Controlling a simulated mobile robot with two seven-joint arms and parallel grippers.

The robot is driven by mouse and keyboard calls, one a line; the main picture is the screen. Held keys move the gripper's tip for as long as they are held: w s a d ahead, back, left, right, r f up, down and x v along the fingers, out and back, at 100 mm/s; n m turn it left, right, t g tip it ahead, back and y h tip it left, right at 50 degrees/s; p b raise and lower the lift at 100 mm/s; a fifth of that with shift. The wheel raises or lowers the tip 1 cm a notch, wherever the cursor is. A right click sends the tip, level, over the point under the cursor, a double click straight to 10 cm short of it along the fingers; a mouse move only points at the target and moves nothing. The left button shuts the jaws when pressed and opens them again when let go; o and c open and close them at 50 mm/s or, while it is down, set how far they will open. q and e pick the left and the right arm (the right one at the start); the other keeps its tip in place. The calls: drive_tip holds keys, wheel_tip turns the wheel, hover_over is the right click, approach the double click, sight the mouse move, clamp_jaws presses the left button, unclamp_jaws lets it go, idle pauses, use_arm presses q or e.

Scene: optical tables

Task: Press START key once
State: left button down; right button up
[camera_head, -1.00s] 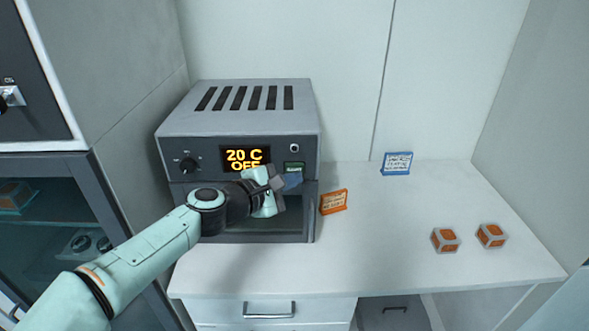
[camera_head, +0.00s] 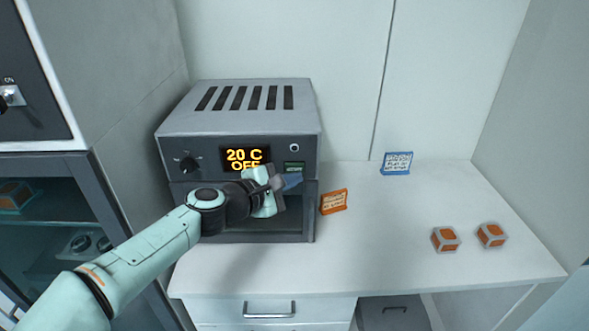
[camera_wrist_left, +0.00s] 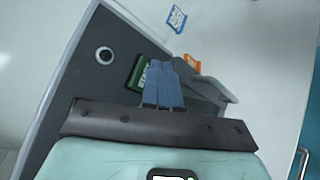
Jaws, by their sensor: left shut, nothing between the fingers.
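The grey oven (camera_head: 240,125) stands on the white bench, and its display (camera_head: 245,158) reads "20 C OFF". The green START key (camera_head: 294,166) is on the right of its front panel, below a small round button (camera_head: 294,147). My left gripper (camera_head: 292,181) is shut and empty, its blue fingertips just in front of and below the key. In the left wrist view the fingertips (camera_wrist_left: 165,72) lie beside the green key (camera_wrist_left: 137,73) and overlap its edge; I cannot tell whether they touch it. My right gripper is not in view.
A dark knob (camera_head: 187,165) is left of the display. An orange sign (camera_head: 333,201) stands close right of the oven, and a blue-framed sign (camera_head: 396,163) is further back. Two orange-and-grey cubes (camera_head: 445,239) (camera_head: 491,235) lie on the right. The bench middle is clear.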

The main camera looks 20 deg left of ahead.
use_arm(q)
drive_tip(key=shift+w, duration=0.15)
idle(0.5)
drive_tip(key=shift+w+a, duration=0.15)
drive_tip(key=shift+w, duration=0.15)
drive_tip(key=shift+w+a, duration=0.1)
drive_tip(key=shift+w, duration=0.25)
idle(0.7)
drive_tip(key=shift+s, duration=0.1)
drive_tip(key=shift+s+d, duration=0.25)
drive_tip(key=shift+s, duration=0.45)
drive_tip(key=shift+s+d+b, duration=0.25)
drive_tip(key=shift+s+b, duration=0.1)
drive_tip(key=shift+s, duration=0.45)
drive_tip(key=shift+s+d+b, duration=0.2)
drive_tip(key=shift+s+b, duration=0.1)
drive_tip(key=shift+s, duration=0.5)
drive_tip(key=shift+s+d+b, duration=0.25)
drive_tip(key=shift+s+b, duration=0.1)
drive_tip(key=shift+s, duration=0.45)
